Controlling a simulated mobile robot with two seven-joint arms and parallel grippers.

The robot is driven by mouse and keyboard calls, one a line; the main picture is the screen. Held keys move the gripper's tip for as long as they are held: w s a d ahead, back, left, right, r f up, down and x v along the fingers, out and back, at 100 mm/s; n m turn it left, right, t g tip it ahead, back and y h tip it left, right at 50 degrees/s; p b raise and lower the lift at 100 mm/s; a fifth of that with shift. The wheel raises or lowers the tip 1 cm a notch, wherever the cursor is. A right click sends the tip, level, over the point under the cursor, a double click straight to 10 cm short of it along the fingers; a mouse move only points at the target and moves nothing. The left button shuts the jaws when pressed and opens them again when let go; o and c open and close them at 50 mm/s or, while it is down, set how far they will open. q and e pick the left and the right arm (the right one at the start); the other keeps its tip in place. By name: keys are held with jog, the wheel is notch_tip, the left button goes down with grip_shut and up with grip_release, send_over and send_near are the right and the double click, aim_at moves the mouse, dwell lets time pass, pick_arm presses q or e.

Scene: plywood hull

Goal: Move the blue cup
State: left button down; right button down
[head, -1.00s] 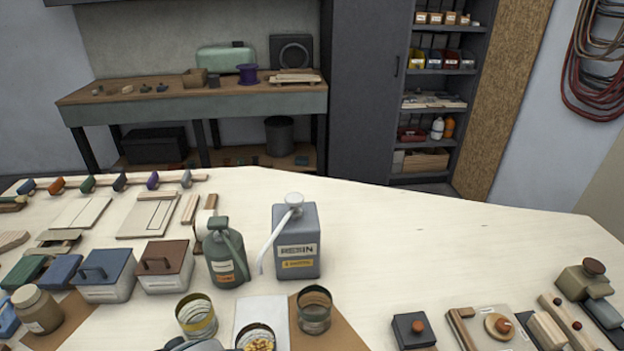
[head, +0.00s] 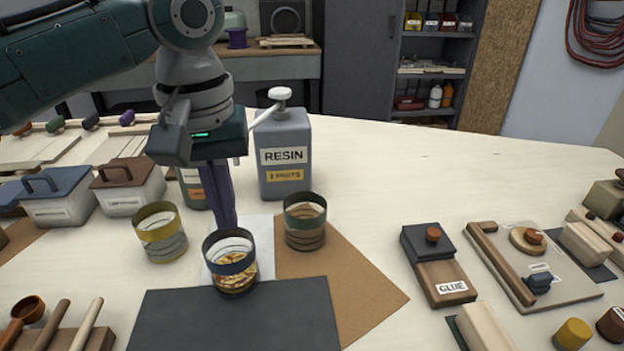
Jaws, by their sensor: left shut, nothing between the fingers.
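The blue cup (head: 230,265), a clear ribbed cup with a dark blue rim and golden pieces inside, stands upright at the front, between a white sheet and a dark grey mat. My left gripper (head: 226,226) comes down from above, its dark fingers shut and empty. The fingertips end at the cup's far rim; I cannot tell whether they touch it or are just behind it. My right gripper is not in view.
A yellow-rimmed cup (head: 160,238) stands to the left and a green-rimmed cup (head: 305,226) to the right. The resin can (head: 285,158) stands behind. The dark mat (head: 235,318) in front is bare. A glue box (head: 440,270) lies on the right.

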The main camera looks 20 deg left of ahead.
aim_at(230, 266)
pick_arm(q)
jog(key=shift+g, duration=0.3)
jog(key=f+b, duration=0.1)
jog(key=f, duration=0.5)
jog(key=f+b, duration=0.1)
jog(key=f, duration=0.2)
jog(key=shift+s+a+f+b, duration=0.25)
jog(key=shift+s+f+b, duration=0.05)
jog(key=shift+s+f, duration=0.1)
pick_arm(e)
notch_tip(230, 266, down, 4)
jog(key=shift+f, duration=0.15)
